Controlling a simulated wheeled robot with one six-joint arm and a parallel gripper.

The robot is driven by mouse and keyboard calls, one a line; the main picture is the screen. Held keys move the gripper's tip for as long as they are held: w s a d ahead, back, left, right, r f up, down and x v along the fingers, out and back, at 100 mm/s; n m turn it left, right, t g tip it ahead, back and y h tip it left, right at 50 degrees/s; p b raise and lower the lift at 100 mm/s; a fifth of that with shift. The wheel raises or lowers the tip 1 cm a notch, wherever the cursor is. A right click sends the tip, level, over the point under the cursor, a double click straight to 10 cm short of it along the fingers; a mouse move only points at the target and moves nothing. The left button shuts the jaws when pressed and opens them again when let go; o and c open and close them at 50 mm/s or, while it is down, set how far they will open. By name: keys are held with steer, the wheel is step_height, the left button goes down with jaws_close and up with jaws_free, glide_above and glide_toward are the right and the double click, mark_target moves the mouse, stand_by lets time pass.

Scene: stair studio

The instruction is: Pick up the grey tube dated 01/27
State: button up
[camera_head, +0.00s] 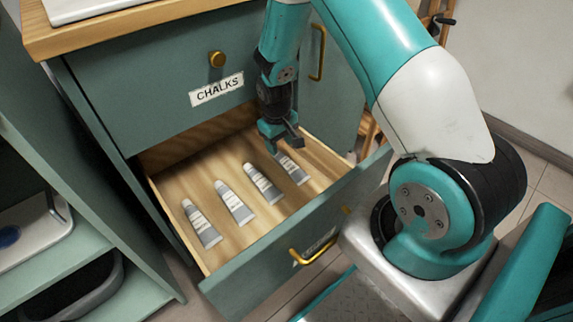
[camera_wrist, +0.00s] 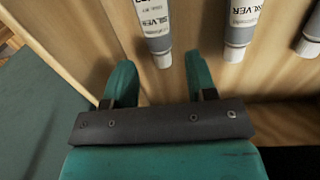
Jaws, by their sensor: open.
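Several grey tubes lie in a row in the open wooden drawer in the head view: one at the left (camera_head: 201,223), two in the middle (camera_head: 234,202) (camera_head: 262,184) and one at the right (camera_head: 294,168). My gripper (camera_head: 284,144) is open above the drawer, near the right tube, whose upper end it partly hides. In the wrist view, one tube (camera_wrist: 156,22) printed SILVER lies just beyond and between my open, empty fingers (camera_wrist: 160,75). A second SILVER tube (camera_wrist: 240,25) lies to its right, and a third (camera_wrist: 310,38) is cut off. I cannot read the dates.
The drawer's front panel (camera_head: 300,235) has a brass handle (camera_head: 312,252). Open shelves (camera_head: 80,245) stand at left. Bare drawer floor lies around the tubes.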

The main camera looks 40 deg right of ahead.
mark_target(282, 156)
steer(key=f+b, duration=0.1)
steer(key=f, duration=0.1)
steer(key=f+b, duration=0.1)
steer(key=f, duration=0.1)
steer(key=f+b, duration=0.1)
steer(key=f, duration=0.1)
steer(key=shift+w+d+f, duration=0.15)
steer(key=shift+d+f, duration=0.2)
steer(key=shift+c, duration=0.3)
steer(key=shift+r, duration=0.1)
steer(key=c, duration=0.7)
